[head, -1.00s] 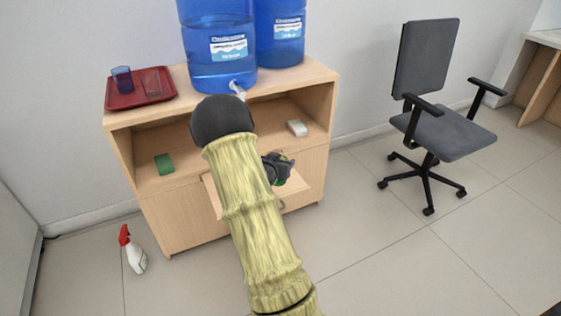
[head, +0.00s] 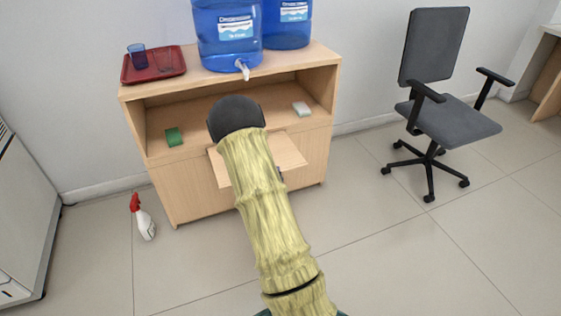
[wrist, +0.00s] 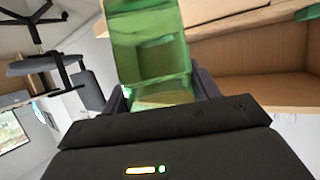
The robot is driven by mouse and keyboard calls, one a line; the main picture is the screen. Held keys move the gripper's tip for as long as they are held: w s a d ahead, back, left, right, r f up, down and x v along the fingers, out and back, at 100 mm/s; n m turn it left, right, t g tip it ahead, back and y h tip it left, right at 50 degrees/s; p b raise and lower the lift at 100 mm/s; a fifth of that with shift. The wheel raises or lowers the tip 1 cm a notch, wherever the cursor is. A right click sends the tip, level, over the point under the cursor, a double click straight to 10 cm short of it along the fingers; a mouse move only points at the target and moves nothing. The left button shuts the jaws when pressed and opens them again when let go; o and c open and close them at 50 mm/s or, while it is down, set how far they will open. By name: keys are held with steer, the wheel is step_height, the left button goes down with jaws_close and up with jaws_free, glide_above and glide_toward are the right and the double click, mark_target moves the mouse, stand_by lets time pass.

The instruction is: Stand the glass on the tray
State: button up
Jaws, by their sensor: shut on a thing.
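My gripper (wrist: 160,92) is shut on a green see-through glass (wrist: 150,45), which fills the top middle of the wrist view between the two fingers. In the head view my own arm hides the gripper and nearly all of the glass. The red tray (head: 150,79) lies on the left of the cabinet top. A blue glass (head: 137,56) and a clear glass (head: 164,61) stand on it, at its left and right. The held glass is apart from the tray.
Two big blue water bottles (head: 228,40) stand right of the tray, one with a tap. The wooden cabinet (head: 190,195) has an open shelf with a green block (head: 173,137) and a white block (head: 301,109). A spray bottle (head: 145,222) and an office chair (head: 440,115) flank it.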

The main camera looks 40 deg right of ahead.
steer(key=s+a+f+n+t+y, duration=0.1)
steer(key=a+f+n+y, duration=0.3)
steer(key=a, duration=0.8)
steer(key=s+a+f+n+t+y, duration=0.1)
steer(key=a+f, duration=0.5)
steer(key=a, duration=0.7)
steer(key=n+t+y, duration=0.1)
steer(key=n+y, duration=0.1)
steer(key=y, duration=0.1)
steer(key=shift+f+n, duration=0.35)
steer(key=shift+n, duration=0.05)
steer(key=shift+a, duration=0.1)
